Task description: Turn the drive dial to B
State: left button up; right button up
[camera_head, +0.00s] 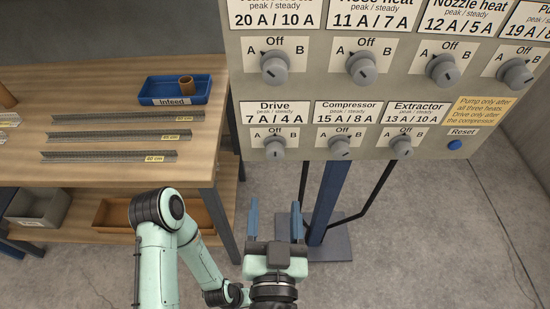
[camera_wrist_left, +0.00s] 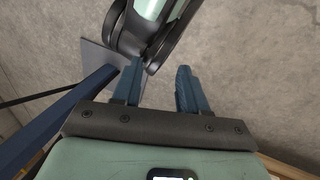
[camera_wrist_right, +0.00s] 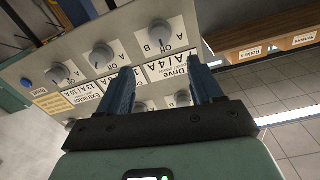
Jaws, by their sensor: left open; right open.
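The drive dial (camera_head: 274,148) is a grey round knob below the "Drive 7 A / 4 A" label on the grey panel (camera_head: 300,95), with A left, Off above and B right. Its setting is too small to read. In the right wrist view the drive dial (camera_wrist_right: 159,34) appears upside down beyond my fingers. My right gripper (camera_head: 275,215) is open and empty below the drive dial, apart from it, fingers pointing toward the panel. It also shows in the right wrist view (camera_wrist_right: 160,88). My left gripper (camera_wrist_left: 157,80) is open and empty above the floor in the left wrist view.
Compressor (camera_head: 340,148) and extractor (camera_head: 401,147) dials sit right of the drive dial; larger dials are above. A blue reset button (camera_head: 454,145) is at the right. A wooden bench (camera_head: 100,85) with a blue infeed tray (camera_head: 174,90) stands left. A blue post (camera_head: 328,200) is below the panel.

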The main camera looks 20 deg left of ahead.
aim_at(275, 157)
pick_arm(q)
jog(key=shift+t+y, duration=0.3)
jog(key=shift+t, duration=0.3)
jog(key=w, duration=0.1)
jog(key=w+a+f+b, duration=0.1)
jog(key=w+f+b, duration=0.1)
jog(key=shift+w+a+f, duration=0.2)
jog(key=shift+a+f, duration=0.05)
jog(key=shift+a, duration=0.1)
pick_arm(e)
jog(key=x, duration=1.2)
jog(key=shift+w+a, duration=0.1)
jog(key=shift+w, duration=0.15)
jog(key=c, duration=1.1)
